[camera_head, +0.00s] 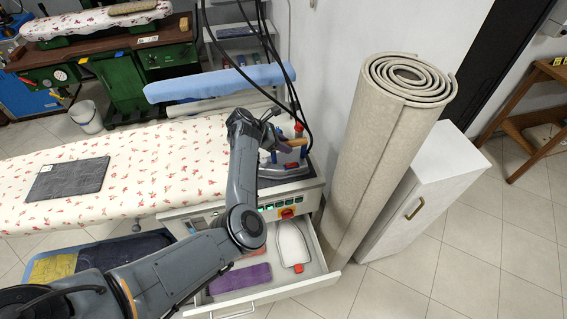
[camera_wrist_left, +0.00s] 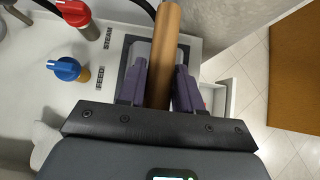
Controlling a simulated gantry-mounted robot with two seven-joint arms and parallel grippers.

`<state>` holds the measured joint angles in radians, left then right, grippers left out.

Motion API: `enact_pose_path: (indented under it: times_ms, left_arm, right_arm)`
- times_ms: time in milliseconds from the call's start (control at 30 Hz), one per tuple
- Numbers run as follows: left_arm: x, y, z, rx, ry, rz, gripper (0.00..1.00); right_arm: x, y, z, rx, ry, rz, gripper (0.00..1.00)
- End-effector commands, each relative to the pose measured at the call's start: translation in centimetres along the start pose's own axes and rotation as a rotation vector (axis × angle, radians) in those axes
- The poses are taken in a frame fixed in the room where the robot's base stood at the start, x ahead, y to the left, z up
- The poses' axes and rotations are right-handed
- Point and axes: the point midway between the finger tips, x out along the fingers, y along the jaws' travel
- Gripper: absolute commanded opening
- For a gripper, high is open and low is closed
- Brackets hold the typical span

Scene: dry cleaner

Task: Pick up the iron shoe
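The iron shoe (camera_head: 292,247), a pale iron-shaped plate with a dark rim and a red piece at its front end, lies in the open drawer below the ironing board's right end. My left gripper (camera_head: 287,147) is above and behind it, at the iron's wooden handle. In the left wrist view the handle (camera_wrist_left: 165,55) passes between the two purple fingers (camera_wrist_left: 158,85). They are close on both sides, but I cannot tell whether they press on it. The iron (camera_head: 283,170) stands on the board's end unit, partly hidden by the gripper. My right gripper is not in view.
The open drawer (camera_head: 240,311) also holds a purple cloth (camera_head: 240,279). A dark grey cloth (camera_head: 68,178) lies on the flowered board (camera_head: 140,160). A rolled carpet (camera_head: 385,140) and white cabinet (camera_head: 425,195) stand close on the right. Cables hang behind the gripper.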

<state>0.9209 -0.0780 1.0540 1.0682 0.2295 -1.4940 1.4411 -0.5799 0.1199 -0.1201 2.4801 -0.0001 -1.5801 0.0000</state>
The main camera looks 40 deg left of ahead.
Motion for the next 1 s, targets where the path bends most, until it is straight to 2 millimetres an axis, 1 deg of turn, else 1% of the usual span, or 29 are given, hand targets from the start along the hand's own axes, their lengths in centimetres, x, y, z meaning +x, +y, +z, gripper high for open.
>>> enact_pose_path:
  times_ms: [33, 133, 167, 1000]
  left_arm:
    - [-0.01, 0.0, -0.01, 0.0, 0.0, 0.0, 0.16]
    - [-0.02, 0.0, -0.01, 0.0, 0.0, 0.0, 0.01]
    - [-0.01, 0.0, -0.01, 0.0, 0.0, 0.0, 0.0]
    - [-0.02, -0.01, 0.0, 0.0, 0.0, -0.001, 0.0]
  right_arm:
    - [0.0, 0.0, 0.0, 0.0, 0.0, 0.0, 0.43]
    - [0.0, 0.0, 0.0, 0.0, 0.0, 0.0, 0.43]
    - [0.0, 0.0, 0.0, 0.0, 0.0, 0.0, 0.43]
    - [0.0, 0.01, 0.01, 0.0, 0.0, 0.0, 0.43]
